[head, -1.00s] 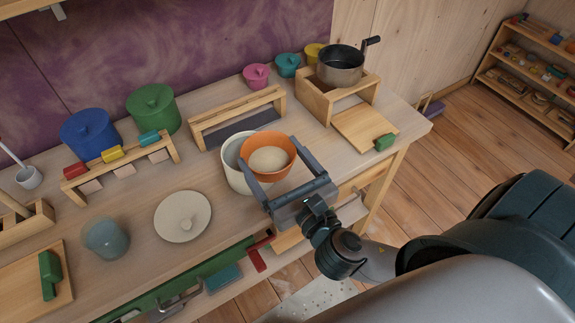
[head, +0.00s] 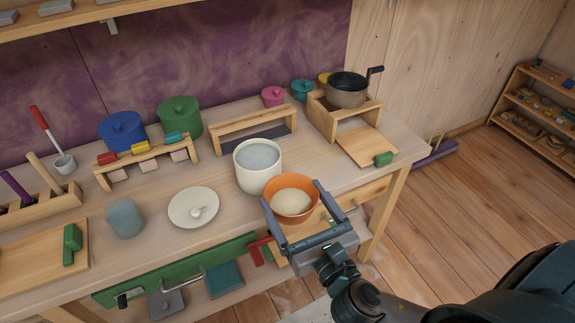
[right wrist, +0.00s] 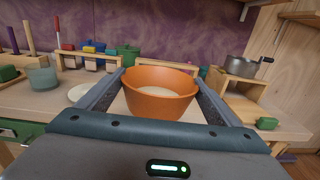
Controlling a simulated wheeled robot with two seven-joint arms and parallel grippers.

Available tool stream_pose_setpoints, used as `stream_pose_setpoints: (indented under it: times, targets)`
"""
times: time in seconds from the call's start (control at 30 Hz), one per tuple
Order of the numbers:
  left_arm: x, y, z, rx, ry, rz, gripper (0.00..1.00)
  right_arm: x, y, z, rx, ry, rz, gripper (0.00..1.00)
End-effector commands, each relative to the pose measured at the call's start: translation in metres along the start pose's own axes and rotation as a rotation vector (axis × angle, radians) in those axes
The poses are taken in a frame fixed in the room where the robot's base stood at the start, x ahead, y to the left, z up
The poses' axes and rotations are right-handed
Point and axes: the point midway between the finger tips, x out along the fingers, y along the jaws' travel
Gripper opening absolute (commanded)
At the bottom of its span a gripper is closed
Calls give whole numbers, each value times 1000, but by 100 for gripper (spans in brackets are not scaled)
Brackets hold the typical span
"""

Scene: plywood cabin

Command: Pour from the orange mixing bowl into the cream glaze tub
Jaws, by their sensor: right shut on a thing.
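The orange mixing bowl (head: 292,216) holds a pale cream content and looks about upright. My right gripper (head: 305,212) is shut on it, one finger on each side, at the front edge of the bench. In the right wrist view the orange bowl (right wrist: 158,102) sits between the two fingers. The cream glaze tub (head: 258,180) stands open on the bench, just behind and left of the bowl, with a greyish surface inside. In the right wrist view the tub is hidden behind the bowl. My left gripper is not in view.
A wooden frame (head: 240,138) stands behind the tub. A wooden stand with a dark pot (head: 347,92) is at the back right.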

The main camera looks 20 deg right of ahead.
Motion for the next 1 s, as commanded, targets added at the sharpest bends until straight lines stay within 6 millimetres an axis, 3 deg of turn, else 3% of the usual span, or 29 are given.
stream_pose_setpoints:
  times: [0.23, 0.37, 0.4, 0.67, 1.0]
  targets:
    - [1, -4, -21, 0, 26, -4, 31, 0, 0, 0, 0, -1, 0, 60]
    - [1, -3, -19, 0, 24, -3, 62, 1, 0, 0, 0, -1, 2, 60]
    - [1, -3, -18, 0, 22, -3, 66, 2, 0, 0, 1, -2, 3, 60]
    - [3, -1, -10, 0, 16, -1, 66, 29, 2, -4, 4, -7, 32, 60]
    - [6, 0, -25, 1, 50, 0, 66, 94, -12, -7, 1, -4, 51, 60]
